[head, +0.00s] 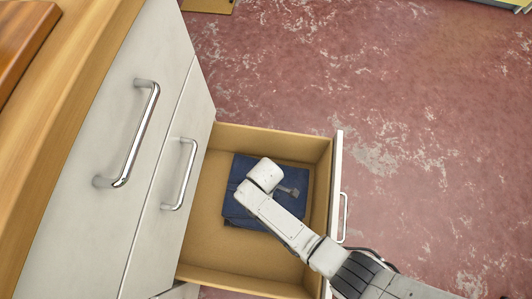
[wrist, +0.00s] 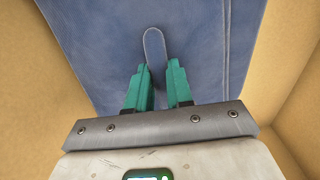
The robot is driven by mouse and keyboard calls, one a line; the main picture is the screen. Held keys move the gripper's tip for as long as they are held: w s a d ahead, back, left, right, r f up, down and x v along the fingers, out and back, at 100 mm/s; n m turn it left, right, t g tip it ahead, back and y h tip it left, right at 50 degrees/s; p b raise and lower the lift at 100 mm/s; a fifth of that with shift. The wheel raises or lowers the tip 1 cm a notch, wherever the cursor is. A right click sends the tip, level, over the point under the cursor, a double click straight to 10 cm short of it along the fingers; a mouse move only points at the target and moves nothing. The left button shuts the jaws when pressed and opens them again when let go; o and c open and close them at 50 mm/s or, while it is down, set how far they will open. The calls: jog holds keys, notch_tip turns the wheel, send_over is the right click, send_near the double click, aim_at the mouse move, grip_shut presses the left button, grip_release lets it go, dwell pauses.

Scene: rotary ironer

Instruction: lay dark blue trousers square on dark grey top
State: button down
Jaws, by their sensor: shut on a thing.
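The dark blue trousers (head: 237,207) lie folded in an open wooden drawer in the head view. My arm reaches over them and hides part of them. My gripper (wrist: 159,68) is in the drawer, its green fingers closed on a narrow raised tab of the cloth. The trousers (wrist: 95,45) fill the upper middle of the wrist view, with a seam showing at the right. My gripper (head: 291,191) is small and partly hidden by my wrist in the head view. I see no dark grey top in either view.
The drawer (head: 248,268) has walls close around the trousers, and its front has a metal handle (head: 344,217). White cabinet fronts with a handle (head: 140,135) stand to the left, under a wooden counter (head: 75,65). The reddish floor (head: 420,110) at right is clear.

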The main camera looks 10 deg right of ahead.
jog(key=shift+f, duration=0.15)
jog(key=c, duration=0.9)
grip_release()
